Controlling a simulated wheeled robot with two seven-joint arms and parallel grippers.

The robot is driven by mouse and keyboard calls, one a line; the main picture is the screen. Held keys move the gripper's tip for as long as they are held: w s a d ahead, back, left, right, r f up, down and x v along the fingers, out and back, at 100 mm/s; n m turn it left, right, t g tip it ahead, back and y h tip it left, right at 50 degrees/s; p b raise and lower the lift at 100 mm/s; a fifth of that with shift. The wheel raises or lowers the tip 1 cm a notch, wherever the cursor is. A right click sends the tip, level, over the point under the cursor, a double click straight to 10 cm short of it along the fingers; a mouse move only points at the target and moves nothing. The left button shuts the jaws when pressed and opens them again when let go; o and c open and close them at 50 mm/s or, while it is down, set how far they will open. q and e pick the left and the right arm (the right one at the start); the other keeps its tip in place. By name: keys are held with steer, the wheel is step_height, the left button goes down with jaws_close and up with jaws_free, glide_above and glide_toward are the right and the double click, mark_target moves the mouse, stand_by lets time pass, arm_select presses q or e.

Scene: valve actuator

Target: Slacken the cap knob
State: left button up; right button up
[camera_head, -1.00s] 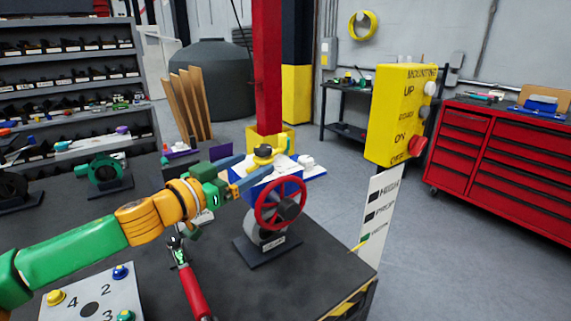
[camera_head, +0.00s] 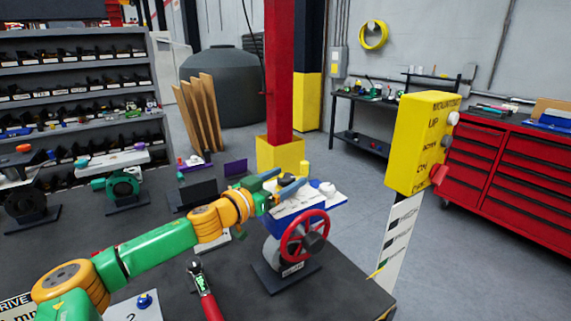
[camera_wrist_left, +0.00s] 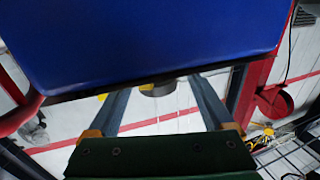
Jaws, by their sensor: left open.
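The valve actuator has a blue housing (camera_head: 303,209) and a red handwheel (camera_head: 305,236) on its front, and stands on a dark base plate on the table. A dark round cap knob (camera_head: 287,180) shows on top of the housing, partly hidden by my fingers. My left gripper (camera_head: 281,181) is open, with its blue fingers at the knob's height, one on each side in this view; contact cannot be told. In the left wrist view, the blue housing (camera_wrist_left: 150,35) fills the top, and a dark round part (camera_wrist_left: 158,88) shows between the spread fingers. My right gripper is not in view.
A yellow cylinder (camera_head: 304,169) and a white knob (camera_head: 327,188) are near the cap knob. A yellow control box (camera_head: 420,140) stands to the right. A red-handled tool (camera_head: 206,295) lies in front. A red post (camera_head: 279,75) rises behind.

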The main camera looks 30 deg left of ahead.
arm_select(q)
steer(key=shift+w+d+f, duration=0.1)
steer(key=shift+w+d, duration=0.1)
jaws_close()
steer(key=n+y+b, duration=0.1)
steer(key=y+b, duration=0.1)
steer(key=shift+f+n+y, duration=0.15)
steer(key=shift+n+y, duration=0.15)
steer(key=shift+n, duration=0.1)
steer(key=n+y, duration=0.1)
steer(key=y, duration=0.2)
steer(key=shift+n+b, duration=0.3)
steer(key=shift+n, duration=0.1)
steer(key=shift+r+n+y, duration=0.25)
steer(key=shift+n+y, duration=0.25)
steer(key=shift+y, duration=0.3)
steer(key=shift+a, duration=0.1)
jaws_free()
